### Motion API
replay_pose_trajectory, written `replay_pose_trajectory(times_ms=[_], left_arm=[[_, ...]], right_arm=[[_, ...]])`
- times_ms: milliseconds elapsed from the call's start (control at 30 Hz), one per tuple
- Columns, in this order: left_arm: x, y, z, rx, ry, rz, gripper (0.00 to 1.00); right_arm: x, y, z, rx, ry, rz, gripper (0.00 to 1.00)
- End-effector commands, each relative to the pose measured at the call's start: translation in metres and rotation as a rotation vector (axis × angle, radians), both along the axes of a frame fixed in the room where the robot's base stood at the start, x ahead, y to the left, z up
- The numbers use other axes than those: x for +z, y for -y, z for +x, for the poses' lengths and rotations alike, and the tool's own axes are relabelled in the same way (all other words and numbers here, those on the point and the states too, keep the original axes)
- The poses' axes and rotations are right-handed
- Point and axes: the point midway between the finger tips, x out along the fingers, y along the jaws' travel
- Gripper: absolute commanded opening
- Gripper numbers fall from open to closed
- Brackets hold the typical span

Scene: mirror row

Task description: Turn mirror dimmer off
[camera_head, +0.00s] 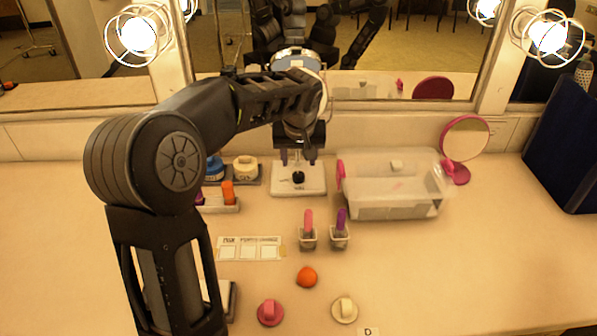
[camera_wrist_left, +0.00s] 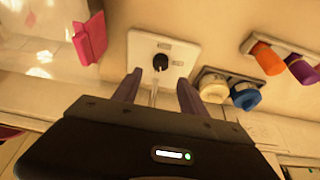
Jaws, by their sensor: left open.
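The mirror dimmer is a white plate (camera_head: 312,189) with a black knob (camera_head: 298,177), at the back of the counter below the mirror. In the left wrist view the plate (camera_wrist_left: 185,53) and the black knob (camera_wrist_left: 160,62) lie just beyond the fingertips. My left gripper (camera_head: 298,160) hangs over the plate from above. In the wrist view its two fingers (camera_wrist_left: 160,84) are apart, with nothing between them, and the knob lies ahead of the gap. The bulbs (camera_head: 139,35) beside the mirror are lit. My right gripper cannot be made out as such.
A clear bin (camera_head: 395,205) with pink handles stands right of the plate. Jars (camera_head: 245,168) and a holder with an orange tube (camera_head: 228,192) stand left of it. Two small cups (camera_head: 308,238) with pink and purple sticks stand in front. A round mirror (camera_head: 465,138) stands at right.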

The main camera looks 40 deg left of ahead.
Motion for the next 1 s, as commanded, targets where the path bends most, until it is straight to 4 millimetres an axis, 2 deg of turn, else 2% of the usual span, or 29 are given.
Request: replay_pose_trajectory(times_ms=[500,633,867,1000], left_arm=[[-0.063,-0.016,0.02,0.001,-0.004,-0.001,0.5],[-0.07,-0.017,0.022,0.0,-0.003,-0.001,0.5],[-0.07,-0.017,0.023,0.0,-0.002,-0.001,0.5],[-0.07,-0.017,0.023,0.0,-0.002,-0.001,0.4]], right_arm=[[0.0,0.0,0.0,0.0,0.0,0.0,0.0],[0.0,0.0,0.0,0.0,0.0,0.0,0.0],[0.0,0.0,0.0,0.0,0.0,0.0,0.0],[0.0,0.0,0.0,0.0,0.0,0.0,0.0]])
